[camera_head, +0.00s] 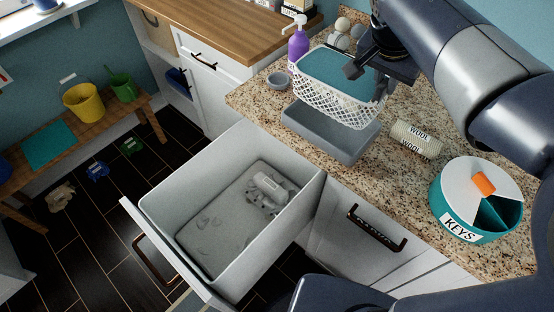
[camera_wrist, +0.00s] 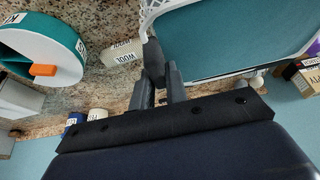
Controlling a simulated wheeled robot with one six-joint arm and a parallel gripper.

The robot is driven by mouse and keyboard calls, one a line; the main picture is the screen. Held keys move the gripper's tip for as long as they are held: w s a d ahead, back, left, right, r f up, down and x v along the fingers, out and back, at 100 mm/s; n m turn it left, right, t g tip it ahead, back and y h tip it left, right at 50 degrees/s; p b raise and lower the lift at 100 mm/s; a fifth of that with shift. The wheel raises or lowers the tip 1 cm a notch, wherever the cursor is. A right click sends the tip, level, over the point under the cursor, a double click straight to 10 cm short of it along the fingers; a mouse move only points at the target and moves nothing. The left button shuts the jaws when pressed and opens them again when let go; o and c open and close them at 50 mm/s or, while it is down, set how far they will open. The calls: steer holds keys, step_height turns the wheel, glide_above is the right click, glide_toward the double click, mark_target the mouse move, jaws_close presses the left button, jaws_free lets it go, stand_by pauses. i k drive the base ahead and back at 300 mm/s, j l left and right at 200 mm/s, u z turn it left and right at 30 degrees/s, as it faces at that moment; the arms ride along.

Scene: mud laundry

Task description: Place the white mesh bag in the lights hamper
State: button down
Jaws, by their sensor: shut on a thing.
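A white lattice-walled basket (camera_head: 345,108) with a teal top or lining (camera_head: 335,75) is at the back of the granite counter, over a grey tray. My gripper (camera_head: 364,73) is at its right rim and is shut on it. In the wrist view, my gripper's fingers (camera_wrist: 160,68) meet the white rim (camera_wrist: 148,18) beside the teal surface. I cannot tell whether the basket touches the tray. An open white drawer (camera_head: 155,208) below the counter holds a pale, bundled, partly patterned thing (camera_head: 268,188). I cannot make out a separate mesh bag or a lights label.
The grey tray (camera_head: 325,138) sits near the counter edge. A purple pump bottle (camera_head: 298,45), a bowl (camera_head: 278,79), a WOOL roll (camera_head: 416,139) and a round teal-and-white KEYS container (camera_head: 478,203) stand around it. The floor (camera_head: 90,250) left of the drawer is mostly open.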

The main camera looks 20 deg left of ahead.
mark_target(232, 220)
steer(key=k+j+u, duration=0.1)
steer(key=k, duration=0.2)
steer(key=k+j+u, duration=0.1)
steer(key=k, duration=0.25)
steer(key=k+j+u, duration=0.1)
steer(key=j, duration=0.4)
steer(key=k+j+u, duration=0.1)
steer(key=j, duration=0.35)
steer(key=k+j+u, duration=0.15)
steer(key=j, duration=0.35)
steer(key=i, duration=0.05)
